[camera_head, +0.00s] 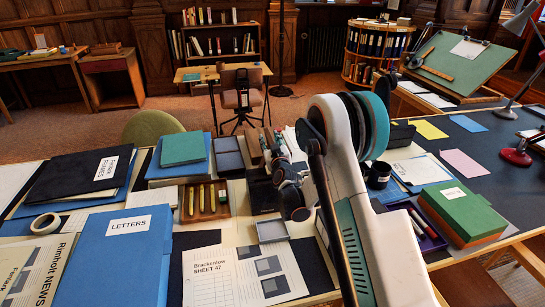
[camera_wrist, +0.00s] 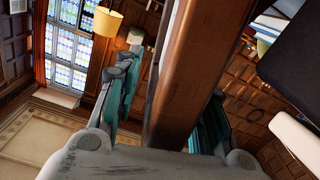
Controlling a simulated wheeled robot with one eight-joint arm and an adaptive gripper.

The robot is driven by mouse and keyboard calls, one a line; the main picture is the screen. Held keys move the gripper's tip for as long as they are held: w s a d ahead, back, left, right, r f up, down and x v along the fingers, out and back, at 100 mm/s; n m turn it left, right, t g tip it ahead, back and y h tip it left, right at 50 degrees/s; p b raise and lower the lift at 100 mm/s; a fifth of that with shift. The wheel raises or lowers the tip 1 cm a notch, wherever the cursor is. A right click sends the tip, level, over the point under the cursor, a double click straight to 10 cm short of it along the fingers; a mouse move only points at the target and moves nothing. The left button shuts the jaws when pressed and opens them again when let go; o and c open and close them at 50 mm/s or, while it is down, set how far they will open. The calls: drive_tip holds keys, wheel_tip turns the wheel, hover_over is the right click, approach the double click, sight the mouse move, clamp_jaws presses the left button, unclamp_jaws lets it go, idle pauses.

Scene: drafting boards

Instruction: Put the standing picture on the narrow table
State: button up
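My gripper (camera_wrist: 165,110) is at the end of my arm, over the middle of the near desk in the head view (camera_head: 280,165). In the wrist view its two teal-padded fingers stand apart, one on each side of a brown wooden piece (camera_wrist: 190,80). This may be the edge of the standing picture; its face does not show. A gap shows between the left finger and the wood; contact at the right finger is hidden. In the head view a brown upright thing (camera_head: 253,147) stands beside the gripper. A narrow wood-topped table (camera_head: 197,74) stands at the back, behind a chair.
Near the gripper lie a wooden pen tray (camera_head: 204,200), a small grey tray (camera_head: 272,231), a black mug (camera_head: 378,175) and a green-orange box (camera_head: 462,214). A blue LETTERS folder (camera_head: 115,265) lies front left.

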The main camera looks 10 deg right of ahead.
clamp_jaws()
drive_tip(key=shift+r, duration=0.1)
wheel_tip(320, 180, up, 19)
drive_tip(key=p, duration=0.7)
drive_tip(key=s+f, duration=0.1)
drive_tip(key=s, duration=1.6)
drive_tip(key=shift+s+f, duration=0.15)
drive_tip(key=shift+f, duration=0.1)
drive_tip(key=shift+a, duration=0.1)
